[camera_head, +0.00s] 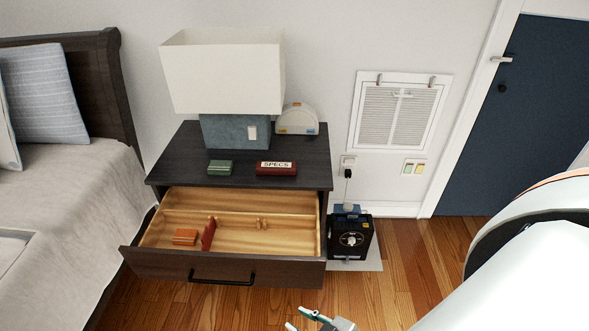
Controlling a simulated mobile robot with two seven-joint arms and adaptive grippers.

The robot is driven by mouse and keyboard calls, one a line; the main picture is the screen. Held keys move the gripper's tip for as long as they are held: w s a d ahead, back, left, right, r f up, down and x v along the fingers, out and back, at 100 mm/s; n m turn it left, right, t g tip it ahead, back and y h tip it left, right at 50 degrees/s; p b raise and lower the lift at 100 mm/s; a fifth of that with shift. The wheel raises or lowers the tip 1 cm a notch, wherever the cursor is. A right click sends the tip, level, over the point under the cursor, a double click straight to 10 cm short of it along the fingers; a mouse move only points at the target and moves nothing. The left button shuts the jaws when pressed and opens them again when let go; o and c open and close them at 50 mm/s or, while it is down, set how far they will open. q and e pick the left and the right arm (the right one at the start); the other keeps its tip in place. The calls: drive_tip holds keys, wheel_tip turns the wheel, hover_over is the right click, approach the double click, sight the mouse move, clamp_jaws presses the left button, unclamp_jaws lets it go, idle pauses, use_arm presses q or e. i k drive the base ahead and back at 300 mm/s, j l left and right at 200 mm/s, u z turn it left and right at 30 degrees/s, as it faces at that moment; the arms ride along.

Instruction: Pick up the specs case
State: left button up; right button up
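The specs case (276,171) is a small dark red box with a white label reading SPECS. It lies on the dark top of the nightstand (306,152), near its front edge and right of a small green box (220,167). My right gripper (297,318) shows at the bottom edge of the picture, in front of the nightstand and well short of the case. Its two fingertips are apart with nothing visible between them; the rest is cut off by the frame. My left gripper is not in view.
The nightstand's drawer (226,268) is pulled out below the case, with an orange item (185,237) and a red divider-like piece (209,234) inside. A lamp (222,75) and a rounded white device (298,119) stand behind the case. A black box (350,243) stands right.

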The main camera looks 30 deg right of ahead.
sight(276, 168)
drive_tip(key=k+l, duration=0.1)
drive_tip(key=l, duration=0.2)
drive_tip(key=k+l, duration=0.15)
drive_tip(key=l, duration=0.15)
drive_tip(key=k+l+z, duration=0.1)
drive_tip(key=l, duration=0.7)
drive_tip(key=k+l+z, duration=0.1)
drive_tip(key=l, duration=0.4)
